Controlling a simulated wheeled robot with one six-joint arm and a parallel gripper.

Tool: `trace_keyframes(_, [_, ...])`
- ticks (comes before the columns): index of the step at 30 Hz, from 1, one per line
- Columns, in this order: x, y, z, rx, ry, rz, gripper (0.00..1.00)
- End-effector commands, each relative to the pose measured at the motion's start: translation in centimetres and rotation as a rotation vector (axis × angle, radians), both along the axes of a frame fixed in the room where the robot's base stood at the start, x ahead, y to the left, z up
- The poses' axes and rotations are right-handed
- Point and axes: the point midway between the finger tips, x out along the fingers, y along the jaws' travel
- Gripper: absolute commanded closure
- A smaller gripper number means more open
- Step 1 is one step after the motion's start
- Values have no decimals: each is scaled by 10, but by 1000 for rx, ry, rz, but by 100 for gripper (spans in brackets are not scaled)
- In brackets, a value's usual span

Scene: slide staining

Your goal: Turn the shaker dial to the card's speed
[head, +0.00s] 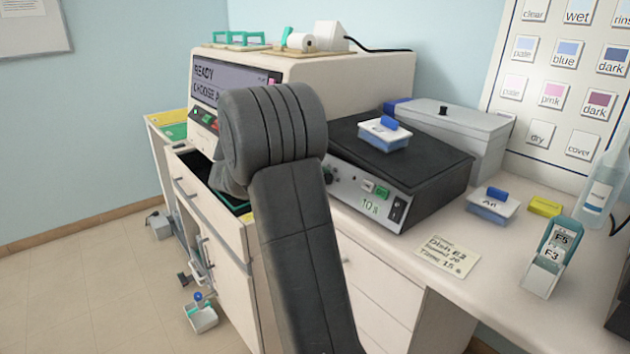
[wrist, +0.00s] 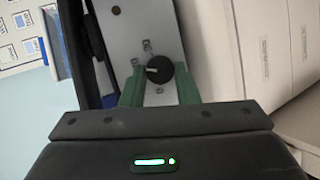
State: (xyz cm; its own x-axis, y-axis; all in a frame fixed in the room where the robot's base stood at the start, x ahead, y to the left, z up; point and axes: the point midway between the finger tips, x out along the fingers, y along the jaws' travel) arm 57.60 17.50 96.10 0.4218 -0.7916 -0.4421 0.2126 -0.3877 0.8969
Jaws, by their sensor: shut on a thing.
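The dial's white mark points left in that view. My gripper is hidden behind my arm in the head view. The card (head: 447,256) lies on the counter; it reads "Dish E2", a blurred middle line, and "Time 15 s".
A blue-and-white dish (head: 384,134) sits on the shaker top. Another dish (head: 493,204), a yellow block (head: 545,207), a slide holder (head: 552,257) and a bottle (head: 600,190) stand to the right. A large machine (head: 300,80) with a screen is behind my arm.

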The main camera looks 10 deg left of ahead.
Motion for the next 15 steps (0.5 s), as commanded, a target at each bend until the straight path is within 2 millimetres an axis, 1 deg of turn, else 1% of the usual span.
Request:
trace_keyframes(6, [0,0,-1,40,-28,-20,95])
trace_keyframes(15, [0,0,-1,49,-34,-25,95])
